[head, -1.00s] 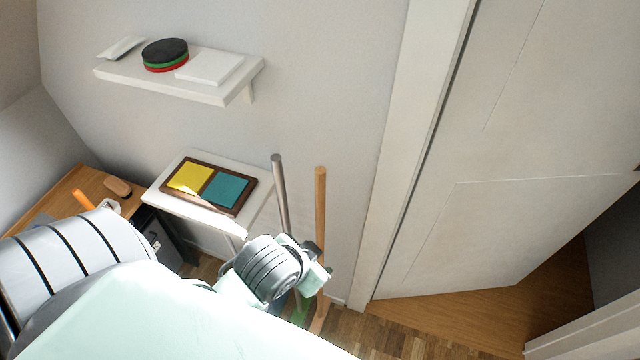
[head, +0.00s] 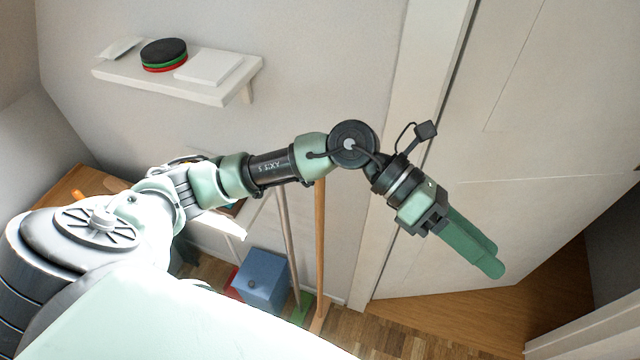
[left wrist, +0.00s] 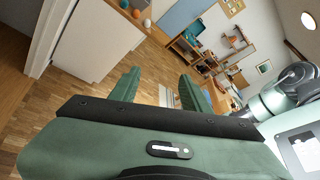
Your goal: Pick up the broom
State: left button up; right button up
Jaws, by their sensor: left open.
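Two long-handled tools lean upright against the wall in the head view. One has a wooden handle (head: 320,245) and a pale foot. The other has a greyish handle (head: 289,245) and a green foot (head: 301,308). I cannot tell for sure which is the broom; my left arm hides their upper ends. My left gripper (head: 492,268) is open and empty, to the right of both handles, in front of the door. It also shows in the left wrist view (left wrist: 158,84), its green fingers apart with nothing between them. My right gripper is not in view.
A blue box (head: 263,279) stands on the floor left of the handles. A wall shelf (head: 160,84) holds a round stack and a white slab. The pale door (head: 530,150) is at right. Wooden floor (head: 400,338) is clear at the bottom.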

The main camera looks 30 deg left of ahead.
pick_arm(q)
jog(key=w+a+f+m+y, duration=0.2)
jog(key=a+f+y, duration=0.3)
jog(key=a+f, duration=0.1)
jog(key=y, duration=1.1)
send_over(319, 188)
jog(key=w, duration=0.1)
notch_tip(319, 188, down, 2)
jog(key=shift+t, duration=0.3)
jog(key=f+b, duration=0.1)
jog(key=f, duration=0.1)
jog(key=f+b, duration=0.1)
jog(key=f, duration=0.2)
jog(key=a+f+b, duration=0.1)
jog(key=f, duration=0.2)
jog(key=shift+b, duration=0.35)
jog(key=shift+r, duration=0.1)
grip_shut()
